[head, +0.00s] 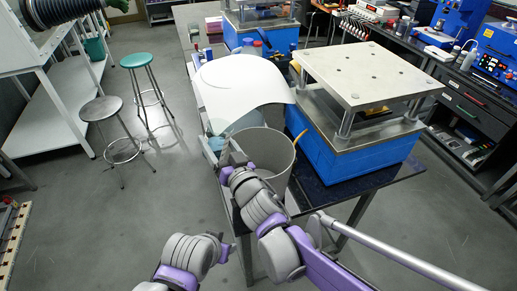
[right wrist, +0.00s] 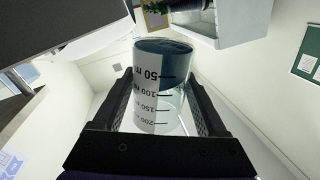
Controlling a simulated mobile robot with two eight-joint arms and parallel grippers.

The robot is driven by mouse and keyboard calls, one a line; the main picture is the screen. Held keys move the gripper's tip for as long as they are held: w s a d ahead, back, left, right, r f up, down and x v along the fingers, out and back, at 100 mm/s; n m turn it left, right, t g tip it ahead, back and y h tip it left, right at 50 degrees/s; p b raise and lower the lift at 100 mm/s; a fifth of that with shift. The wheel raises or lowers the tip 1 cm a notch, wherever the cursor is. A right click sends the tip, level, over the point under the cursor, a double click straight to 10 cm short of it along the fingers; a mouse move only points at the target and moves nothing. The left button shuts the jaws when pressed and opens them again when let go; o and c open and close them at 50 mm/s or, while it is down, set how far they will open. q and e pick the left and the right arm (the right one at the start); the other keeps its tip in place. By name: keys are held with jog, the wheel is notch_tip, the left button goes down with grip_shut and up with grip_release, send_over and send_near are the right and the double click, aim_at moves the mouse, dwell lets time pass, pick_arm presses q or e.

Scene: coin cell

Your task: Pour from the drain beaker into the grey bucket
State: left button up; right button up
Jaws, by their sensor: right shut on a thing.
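The grey bucket (head: 281,153) stands open at the near end of the bench, just right of my right gripper (head: 233,156). In the right wrist view, my right gripper (right wrist: 163,112) is shut on a clear beaker (right wrist: 157,94), one finger on each side. The beaker has black volume marks, a white panel and dark blue content or background showing at its picture-top end. Whether liquid is leaving it cannot be told. In the head view the gripper is at the bucket's left rim, and the beaker is hard to make out.
A curved white sheet (head: 238,80) rises behind the bucket. A blue press with a metal top plate (head: 368,72) stands close on the bucket's right. Two stools (head: 146,75) stand on the open floor at left. Benches with instruments line the right side.

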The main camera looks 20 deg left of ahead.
jog(key=shift+w+d+r+m, duration=0.35)
jog(key=shift+d+r+m, duration=0.15)
jog(key=shift+m, duration=0.5)
jog(key=shift+w+d+f+m+t, duration=0.3)
jog(key=shift+f+m, duration=0.1)
jog(key=shift+m, duration=0.2)
jog(key=shift+d+m, duration=0.2)
jog(key=shift+m, duration=0.3)
jog(key=shift+s+f+m, duration=0.1)
jog(key=shift+f+m, duration=0.05)
jog(key=shift+m, duration=0.15)
jog(key=shift+w+m, duration=0.3)
jog(key=shift+s+d+f, duration=0.1)
jog(key=shift+s, duration=0.15)
jog(key=shift+w+m+t, duration=0.25)
jog(key=shift+m+t, duration=0.15)
jog(key=shift+s, duration=0.1)
jog(key=shift+s+m, duration=0.15)
jog(key=shift+m, duration=0.15)
